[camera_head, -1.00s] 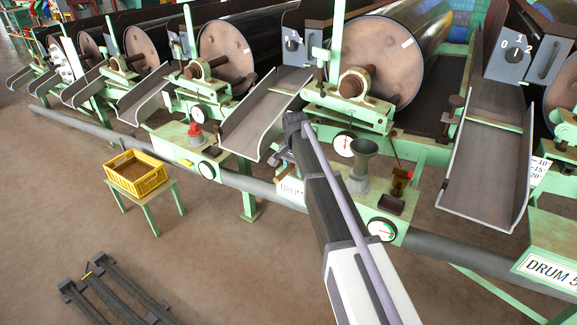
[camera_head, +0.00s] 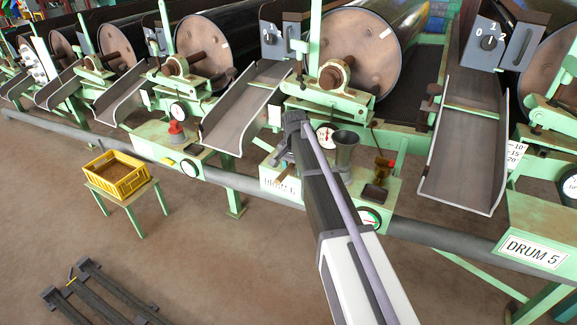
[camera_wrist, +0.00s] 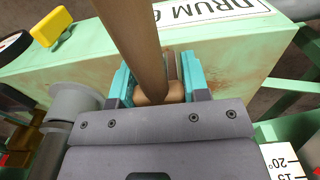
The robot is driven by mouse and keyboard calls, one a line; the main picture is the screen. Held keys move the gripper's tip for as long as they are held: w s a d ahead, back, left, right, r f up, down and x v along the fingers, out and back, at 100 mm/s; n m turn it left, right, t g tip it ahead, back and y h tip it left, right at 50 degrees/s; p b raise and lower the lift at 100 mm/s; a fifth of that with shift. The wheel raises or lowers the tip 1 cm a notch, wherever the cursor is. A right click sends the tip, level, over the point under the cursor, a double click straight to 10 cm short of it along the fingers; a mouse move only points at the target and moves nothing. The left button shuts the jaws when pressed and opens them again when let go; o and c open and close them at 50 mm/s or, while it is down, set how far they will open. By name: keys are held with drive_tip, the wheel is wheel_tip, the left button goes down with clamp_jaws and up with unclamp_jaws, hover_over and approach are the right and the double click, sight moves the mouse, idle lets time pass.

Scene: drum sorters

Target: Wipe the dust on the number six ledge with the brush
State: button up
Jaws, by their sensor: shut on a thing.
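The number six ledge (camera_wrist: 235,58) is a pale green box top, with its DRUM 6 label (camera_wrist: 215,12) upside down in the wrist view. Brown, dusty-looking patches (camera_wrist: 90,75) mark its surface; dust and rust are hard to tell apart. My gripper (camera_wrist: 158,90) is shut on the brush's wooden handle (camera_wrist: 140,40), which lies between the teal fingers. The bristles are not visible, so I cannot tell whether they touch the ledge. In the head view, my gripper (camera_head: 284,157) is at the left part of the ledge (camera_head: 340,190), and my arm covers part of it.
Grey chutes stand left (camera_head: 238,110) and right (camera_head: 465,150). A yellow crate (camera_head: 118,178) stands on a stool. A grey pipe (camera_head: 440,236) runs along the front.

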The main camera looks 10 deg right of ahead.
sight(269, 166)
drive_tip(key=shift+s+d, duration=0.65)
drive_tip(key=shift+d, duration=0.1)
drive_tip(key=shift+f, duration=0.1)
drive_tip(key=shift+c, duration=0.3)
drive_tip(key=shift+w+a, duration=1)
drive_tip(key=shift+a, duration=0.05)
drive_tip(key=shift+w+a, duration=1.4)
drive_tip(key=shift+a, duration=0.3)
drive_tip(key=shift+w+a, duration=1.4)
drive_tip(key=shift+a, duration=0.25)
drive_tip(key=shift+w+d, duration=0.45)
drive_tip(key=shift+w, duration=0.05)
drive_tip(key=shift+s+d, duration=1.9)
drive_tip(key=shift+d, duration=0.25)
drive_tip(key=shift+s+d, duration=1.9)
drive_tip(key=shift+d, duration=0.35)
drive_tip(key=shift+w+a, duration=1.25)
drive_tip(key=shift+a, duration=0.15)
drive_tip(key=shift+c, duration=0.4)
drive_tip(key=shift+w+a, duration=1.3)
drive_tip(key=shift+a, duration=0.2)
drive_tip(key=shift+w+a, duration=1.3)
drive_tip(key=shift+a, duration=0.15)
